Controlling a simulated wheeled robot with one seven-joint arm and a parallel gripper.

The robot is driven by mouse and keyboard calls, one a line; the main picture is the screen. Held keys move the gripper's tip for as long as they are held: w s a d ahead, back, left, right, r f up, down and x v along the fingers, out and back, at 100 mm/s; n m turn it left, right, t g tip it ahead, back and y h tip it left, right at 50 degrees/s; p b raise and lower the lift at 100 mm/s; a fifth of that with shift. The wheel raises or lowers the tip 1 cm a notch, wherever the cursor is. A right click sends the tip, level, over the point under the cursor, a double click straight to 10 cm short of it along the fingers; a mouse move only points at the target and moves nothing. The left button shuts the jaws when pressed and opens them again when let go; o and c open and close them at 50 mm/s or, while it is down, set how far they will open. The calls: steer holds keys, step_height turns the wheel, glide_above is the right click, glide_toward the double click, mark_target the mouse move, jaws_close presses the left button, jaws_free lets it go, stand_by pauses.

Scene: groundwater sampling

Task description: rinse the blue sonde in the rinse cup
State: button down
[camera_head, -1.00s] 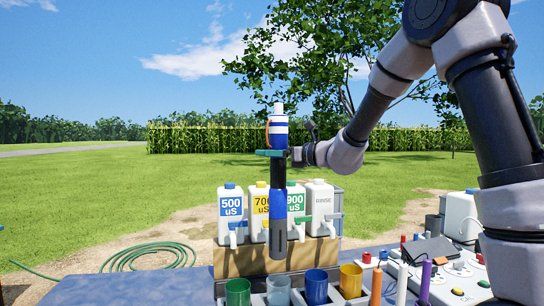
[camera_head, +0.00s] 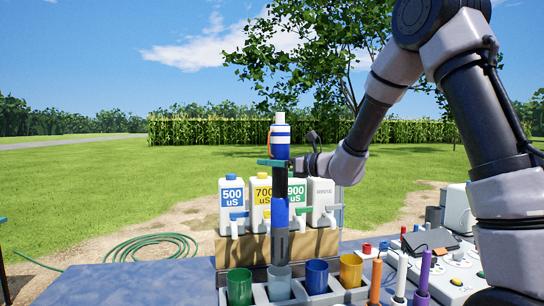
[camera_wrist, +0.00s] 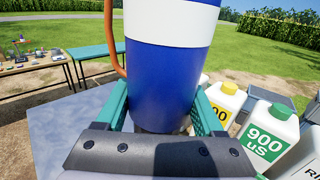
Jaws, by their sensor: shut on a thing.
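The blue sonde (camera_head: 281,216) is a long upright tube with a blue and white upper body, a black middle, a blue band and a grey lower end. My gripper (camera_head: 272,162), with teal fingers, is shut on it below the blue and white part. The wrist view shows the sonde's blue upper body (camera_wrist: 162,75) between the teal fingers (camera_wrist: 160,112). The pale translucent cup (camera_head: 279,288), which looks like the rinse cup, is directly under the sonde. The sonde's lower end is at the cup's rim; I cannot tell how far inside it is.
A green cup (camera_head: 239,288), a blue cup (camera_head: 317,277) and a yellow cup (camera_head: 351,271) share the rack. Labelled jugs, including the 500 uS jug (camera_head: 232,208) and the rinse jug (camera_head: 321,205), stand close behind. Coloured probes stand at right. The left table top (camera_head: 130,282) is clear.

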mark_target(272, 200)
steer(key=shift+f, duration=0.2)
stand_by(0.6)
steer(key=shift+f, duration=6)
stand_by(1.2)
